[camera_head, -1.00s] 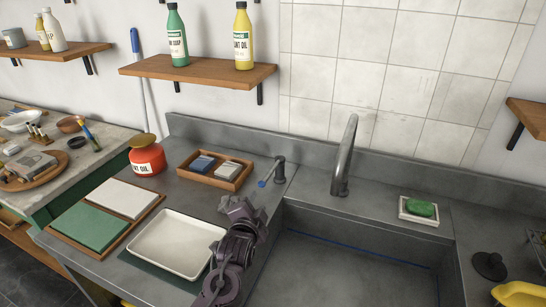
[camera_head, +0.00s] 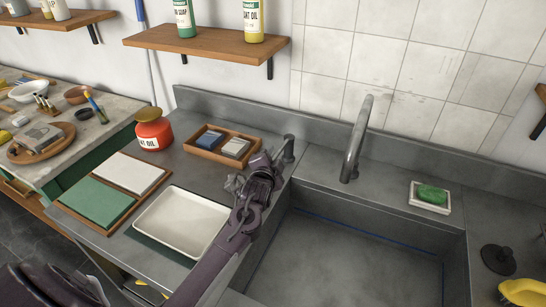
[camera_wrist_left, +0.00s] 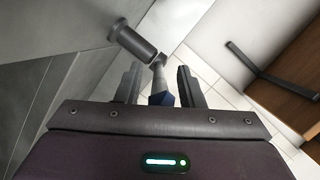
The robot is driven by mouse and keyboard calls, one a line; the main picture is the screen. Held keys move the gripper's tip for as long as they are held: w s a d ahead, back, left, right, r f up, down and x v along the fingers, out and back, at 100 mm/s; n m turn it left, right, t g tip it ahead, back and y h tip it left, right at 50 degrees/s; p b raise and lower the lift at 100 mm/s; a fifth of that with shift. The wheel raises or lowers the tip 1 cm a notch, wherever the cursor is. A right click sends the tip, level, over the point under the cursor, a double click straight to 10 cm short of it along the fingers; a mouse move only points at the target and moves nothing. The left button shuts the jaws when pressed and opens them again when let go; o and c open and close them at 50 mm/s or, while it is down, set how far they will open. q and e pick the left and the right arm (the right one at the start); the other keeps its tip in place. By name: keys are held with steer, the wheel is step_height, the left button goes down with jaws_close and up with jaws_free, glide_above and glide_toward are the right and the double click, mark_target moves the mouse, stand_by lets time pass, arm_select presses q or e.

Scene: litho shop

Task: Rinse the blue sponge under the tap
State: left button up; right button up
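A blue block that looks like the sponge (camera_head: 209,138) lies in the left part of a wooden tray (camera_head: 196,149) behind the white pan. The grey tap spout (camera_head: 357,140) rises at the sink's back edge, and no water shows. My left gripper (camera_head: 265,168) is at the dark tap post (camera_head: 289,148), left of the spout. In the left wrist view the open fingers stand on either side of the post's blue-tipped lever (camera_wrist_left: 162,92), with gaps beside it. The head view hides the lever behind the gripper. My right gripper is not in view.
The sink basin (camera_head: 340,262) is empty. A green soap bar (camera_head: 431,194) sits in a white dish to the right. A red bottle (camera_head: 154,132), a white pan (camera_head: 181,222) and green and white pads (camera_head: 97,203) stand left. A wooden shelf (camera_head: 205,45) hangs above.

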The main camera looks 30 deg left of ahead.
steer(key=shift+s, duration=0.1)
arm_select(q)
steer(key=c, duration=0.7)
jaws_close()
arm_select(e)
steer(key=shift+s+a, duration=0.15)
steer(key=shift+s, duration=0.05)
arm_select(q)
steer(key=shift+a, duration=0.15)
steer(key=shift+w+a+m+t+h, duration=0.1)
steer(key=shift+a+m+t+h, duration=0.2)
steer(key=shift+a+m+h, duration=0.8)
steer(key=shift+w+a+m+h, duration=0.15)
steer(key=shift+a+m+h, duration=0.5)
steer(key=shift+h, duration=0.55)
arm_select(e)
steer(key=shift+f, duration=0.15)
